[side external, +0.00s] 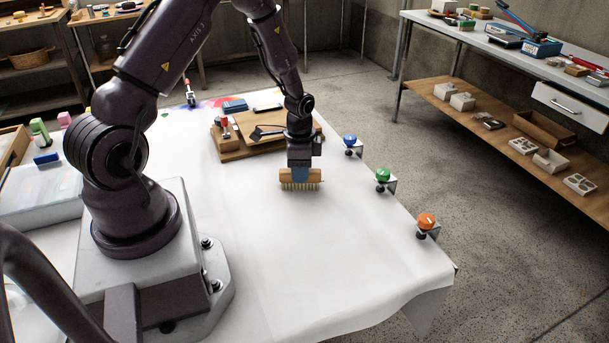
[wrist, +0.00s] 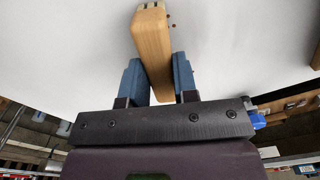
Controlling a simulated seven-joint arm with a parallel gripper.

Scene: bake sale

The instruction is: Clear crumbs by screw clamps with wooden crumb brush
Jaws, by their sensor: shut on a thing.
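The wooden crumb brush (side external: 301,180) is held in my gripper (side external: 300,172), bristles down, over the white cloth. In the wrist view the brush's wooden block (wrist: 152,45) sits between the blue fingers of my gripper (wrist: 158,82). I cannot tell whether the bristles touch the cloth. The screw clamps stand along the table's right edge: one with a blue knob (side external: 349,141), one green (side external: 383,175), one orange (side external: 427,221). The brush is to the left of them. A few small dark crumbs (wrist: 203,22) show on the cloth beside the brush in the wrist view.
A wooden board (side external: 235,146) with a dark-handled tool (side external: 264,132) lies behind the brush. A clear-lidded box (side external: 40,195) stands at the left. The white cloth (side external: 320,250) in front of the brush is bare up to the table's edge.

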